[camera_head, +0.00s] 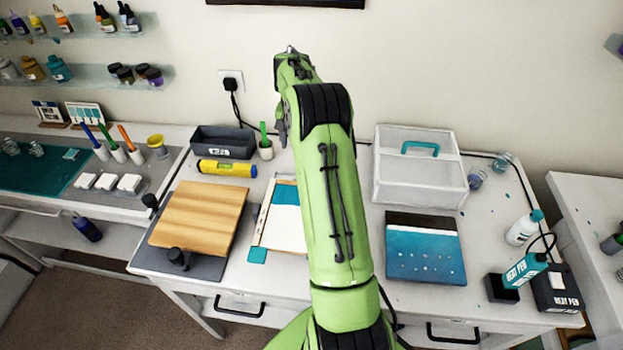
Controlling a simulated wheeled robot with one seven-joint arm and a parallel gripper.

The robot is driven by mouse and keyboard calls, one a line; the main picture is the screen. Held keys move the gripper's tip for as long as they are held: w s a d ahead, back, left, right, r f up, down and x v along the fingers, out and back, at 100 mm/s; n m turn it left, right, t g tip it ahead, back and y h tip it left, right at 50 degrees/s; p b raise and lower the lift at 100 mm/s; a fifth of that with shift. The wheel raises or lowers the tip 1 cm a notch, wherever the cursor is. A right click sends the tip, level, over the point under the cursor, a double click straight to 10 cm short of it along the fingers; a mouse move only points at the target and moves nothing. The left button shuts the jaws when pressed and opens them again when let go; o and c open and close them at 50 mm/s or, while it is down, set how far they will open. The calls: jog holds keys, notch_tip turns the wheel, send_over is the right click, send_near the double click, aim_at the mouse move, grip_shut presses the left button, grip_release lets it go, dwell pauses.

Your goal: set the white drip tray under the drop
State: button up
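My green arm reaches up the middle of the picture and bends down near the back wall. A teal-and-dark panel (425,251) with small pale spots lies right of my arm. No falling drop can be made out.
A wooden board (199,217) lies on a dark base at left. Behind it are a yellow level (227,168) and a dark bin (223,142). A white case (418,179) with a teal handle stands back right. A heat pen (524,270) and white bottle (524,228) stand right.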

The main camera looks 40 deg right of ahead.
jog(key=f, duration=1.4)
jog(key=shift+a+f, duration=0.25)
jog(key=shift+f, duration=0.15)
jog(key=shift+a, duration=0.1)
grip_shut()
notch_tip(320, 180, up, 10)
